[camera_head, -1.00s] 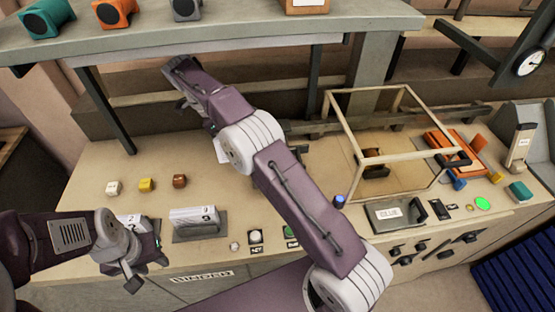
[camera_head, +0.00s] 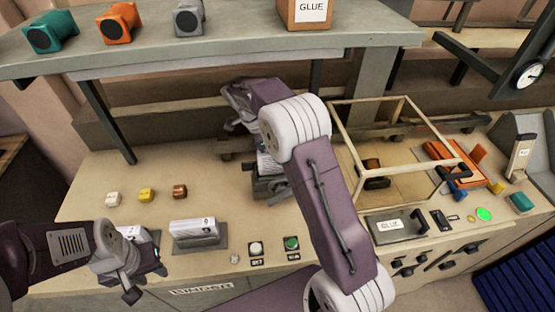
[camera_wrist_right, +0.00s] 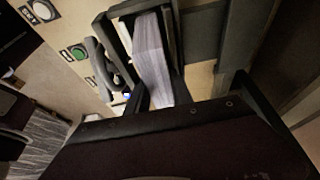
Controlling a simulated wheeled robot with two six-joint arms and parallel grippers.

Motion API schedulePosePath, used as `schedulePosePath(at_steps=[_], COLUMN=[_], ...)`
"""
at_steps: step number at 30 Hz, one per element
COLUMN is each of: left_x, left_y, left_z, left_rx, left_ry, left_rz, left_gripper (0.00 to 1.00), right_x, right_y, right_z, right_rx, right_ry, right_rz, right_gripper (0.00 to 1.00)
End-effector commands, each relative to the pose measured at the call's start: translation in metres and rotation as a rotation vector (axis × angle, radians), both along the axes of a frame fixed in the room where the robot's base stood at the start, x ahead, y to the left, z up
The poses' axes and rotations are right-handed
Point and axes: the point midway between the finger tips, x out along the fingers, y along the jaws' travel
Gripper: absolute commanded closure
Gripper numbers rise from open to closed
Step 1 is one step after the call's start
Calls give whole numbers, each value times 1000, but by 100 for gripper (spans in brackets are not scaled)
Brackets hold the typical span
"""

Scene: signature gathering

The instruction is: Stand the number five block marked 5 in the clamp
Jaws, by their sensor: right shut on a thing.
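A pale paper-like block (camera_wrist_right: 152,55) stands between the dark plates of the clamp (camera_wrist_right: 117,50) in the right wrist view; I cannot read a number on it. My right gripper (camera_wrist_right: 160,92) is shut on its near end. In the head view the block (camera_head: 267,162) shows as a white piece at the dark clamp (camera_head: 270,187), partly hidden by my right arm. I cannot tell whether it touches the clamp's base. My left gripper (camera_head: 145,275) is open and empty at the lower left, with another white block (camera_head: 140,233) partly hidden behind it.
A dark holder (camera_head: 205,245) with white numbered blocks stands left of the clamp. White (camera_head: 256,248) and green (camera_head: 291,243) buttons lie in front. A wooden-framed box (camera_head: 400,145) stands right. A grey shelf (camera_head: 390,30) overhangs the back.

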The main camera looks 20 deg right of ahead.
Motion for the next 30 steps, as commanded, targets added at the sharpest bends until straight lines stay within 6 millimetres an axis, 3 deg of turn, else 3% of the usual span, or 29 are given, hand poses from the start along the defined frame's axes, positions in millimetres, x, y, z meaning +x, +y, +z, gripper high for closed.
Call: schedulePosePath(at_steps=[7, 17, 18, 19, 30], left_x=[0, 0, 0, 0, 0], left_y=[0, 0, 0, 0, 0], left_z=[11, 6, 7, 8, 8], left_rx=[0, 0, 0, 0, 0], left_ry=[0, 0, 0, 0, 0], left_rz=[0, 0, 0, 0, 0], left_gripper=[64, 64, 64, 64, 64], right_x=[-1, 0, 0, 0, 1], right_y=[0, 0, 0, 0, 2], right_z=[-32, -38, -37, -37, -32], right_rx=[0, 0, 0, 0, 1], right_ry=[4, 0, 1, 1, -2], right_rz=[1, 1, 1, 1, 1], right_gripper=[100, 100, 62, 53, 51])
